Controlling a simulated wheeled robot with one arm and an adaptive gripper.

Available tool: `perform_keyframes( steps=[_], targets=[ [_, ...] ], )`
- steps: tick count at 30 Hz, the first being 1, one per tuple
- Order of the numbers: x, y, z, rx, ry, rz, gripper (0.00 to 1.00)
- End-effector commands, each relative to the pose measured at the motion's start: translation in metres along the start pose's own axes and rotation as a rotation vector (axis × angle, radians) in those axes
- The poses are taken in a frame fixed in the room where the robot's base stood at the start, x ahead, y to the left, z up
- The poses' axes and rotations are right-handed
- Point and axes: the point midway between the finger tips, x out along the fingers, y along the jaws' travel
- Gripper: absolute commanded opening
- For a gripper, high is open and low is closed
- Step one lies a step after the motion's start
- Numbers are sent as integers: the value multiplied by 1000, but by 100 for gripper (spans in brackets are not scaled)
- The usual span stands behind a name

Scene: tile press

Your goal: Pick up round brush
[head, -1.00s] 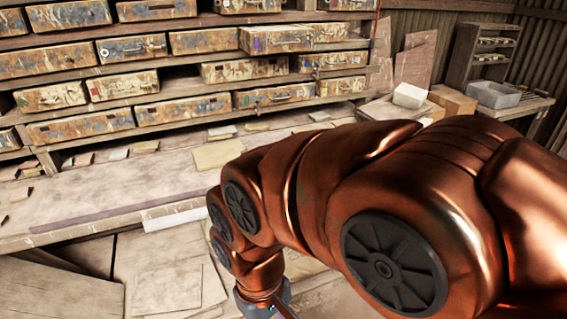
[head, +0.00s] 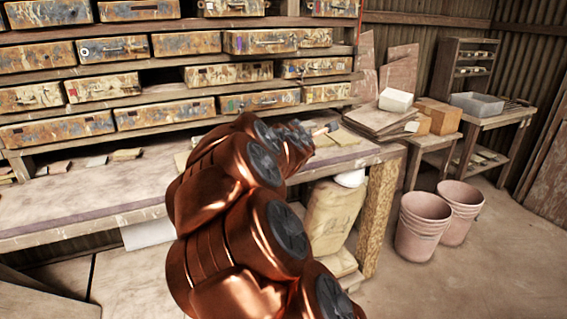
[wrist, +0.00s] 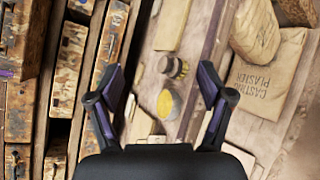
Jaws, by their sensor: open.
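In the wrist view, two small round things lie on the wooden bench between my fingers. Either may be the round brush; I cannot tell which. My gripper (wrist: 163,72) is open and empty, with its two fingers apart on either side of them.
Drawers (head: 165,113) fill the shelves behind the bench (head: 75,205). A casting plaster sack (wrist: 258,80) shows in the wrist view. Stacked boards (head: 375,120) and a cardboard box (head: 440,117) stand to the right. Pink buckets (head: 423,225) stand on the floor at right.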

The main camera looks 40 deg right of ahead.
Motion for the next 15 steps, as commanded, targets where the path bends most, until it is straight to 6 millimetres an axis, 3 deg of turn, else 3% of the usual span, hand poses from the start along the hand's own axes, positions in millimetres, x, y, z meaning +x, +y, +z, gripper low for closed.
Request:
perform_keyframes(
  steps=[1, 6, 10, 15],
  targets=[
    [22, -8, 0, -100, -9, 40, 80],
    [76, -6, -11, -468, -10, 226, 80],
    [108, -20, -32, -722, 2, 362, 80],
    [132, -40, -61, -956, 17, 519, 80]
  ],
)
